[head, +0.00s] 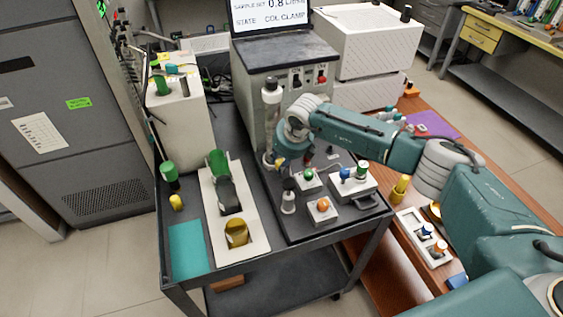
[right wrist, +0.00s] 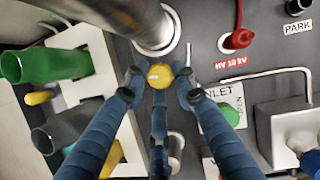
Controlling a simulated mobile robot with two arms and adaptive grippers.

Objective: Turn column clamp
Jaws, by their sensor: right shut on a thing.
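A round yellow knob (right wrist: 160,76), the likely column clamp, sits at the foot of the grey metal column (right wrist: 152,25) in the right wrist view. My right gripper (right wrist: 159,82) has blue fingers around this knob, closed on it. In the head view the column (head: 271,105) stands upright at the front of the instrument, and my right gripper (head: 282,161) is low beside its base. The knob is mostly hidden there by the gripper. The screen (head: 271,14) reads "STATE COL CLAMP". My left gripper is not in view.
A white tray (head: 212,225) with green, grey and yellow cups lies left of the column. An orange-knob block (head: 322,211) and a green-knob block (head: 307,180) stand close by. A red plug (right wrist: 238,38) is right of the column. A teal mat (head: 189,250) lies front left.

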